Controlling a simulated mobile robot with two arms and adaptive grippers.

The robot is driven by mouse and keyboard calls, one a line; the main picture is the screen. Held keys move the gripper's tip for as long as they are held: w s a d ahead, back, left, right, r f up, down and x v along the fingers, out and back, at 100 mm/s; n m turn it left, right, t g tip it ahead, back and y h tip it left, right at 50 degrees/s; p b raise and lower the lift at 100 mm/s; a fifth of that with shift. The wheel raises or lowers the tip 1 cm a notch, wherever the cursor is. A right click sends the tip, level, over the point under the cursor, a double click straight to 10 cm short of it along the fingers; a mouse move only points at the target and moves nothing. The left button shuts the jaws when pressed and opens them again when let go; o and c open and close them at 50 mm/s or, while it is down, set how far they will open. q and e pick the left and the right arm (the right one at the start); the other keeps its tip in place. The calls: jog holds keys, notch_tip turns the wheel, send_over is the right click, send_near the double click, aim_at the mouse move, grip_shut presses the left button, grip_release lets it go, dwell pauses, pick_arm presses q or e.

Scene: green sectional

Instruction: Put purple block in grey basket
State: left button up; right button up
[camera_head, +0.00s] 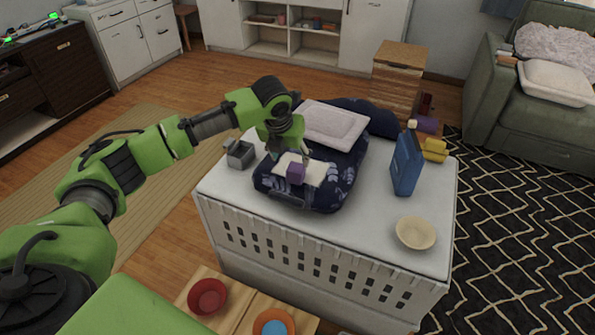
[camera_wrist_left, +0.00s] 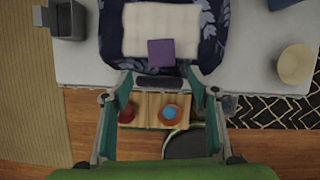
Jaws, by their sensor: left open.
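The purple block (camera_head: 296,172) sits on a white cushion on a dark blue patterned bag or pet bed; it also shows in the left wrist view (camera_wrist_left: 161,52). The grey basket (camera_head: 239,154) stands to the left of the dark bedding on the white crate top, and is at the upper left in the left wrist view (camera_wrist_left: 67,22). My left gripper (camera_head: 304,150) is above and close behind the block in the head view. In the left wrist view its fingers (camera_wrist_left: 160,84) are spread and empty, with the block beyond the tips. My right gripper is not in view.
A red bowl (camera_head: 207,297) and an orange bowl (camera_head: 273,323) are on a low wooden surface in front. The crate top's front strip is bare.

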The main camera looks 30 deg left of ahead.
aim_at(296, 167)
pick_arm(q)
jog(key=x, duration=0.5)
jog(key=shift+f, duration=0.1)
jog(key=shift+w+x, duration=0.15)
jog(key=shift+x, duration=1.2)
jog(key=shift+w+x, duration=0.15)
jog(key=shift+x, duration=1.2)
jog(key=shift+d, duration=0.1)
jog(key=c, duration=1.3)
jog(key=shift+r, duration=0.2)
jog(key=shift+r, duration=0.55)
jog(key=s+d+r, duration=0.9)
jog(key=s+r, duration=0.2)
jog(key=r, duration=0.1)
jog(key=shift+b, duration=0.4)
